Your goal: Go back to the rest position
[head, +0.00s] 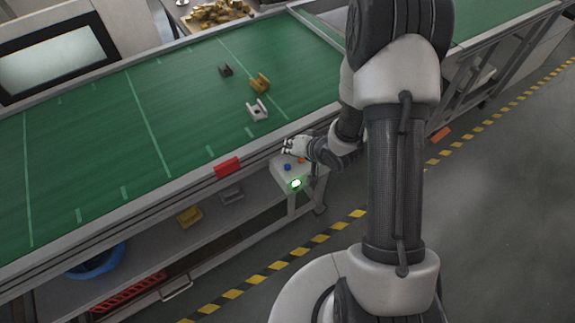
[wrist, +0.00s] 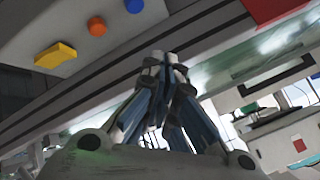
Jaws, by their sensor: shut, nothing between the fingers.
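The wrist view shows the box's blue button (wrist: 133,5), orange button (wrist: 97,26) and a yellow piece (wrist: 56,55). My gripper appears apart from the buttons, though the exact gap is hard to judge.
On the green table (head: 80,150) lie a grey bracket (head: 258,112), a yellow bracket (head: 260,83) and a small dark part (head: 226,70). A red piece (head: 227,166) sits on the table's front edge. A lower shelf holds a blue bin (head: 95,262).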

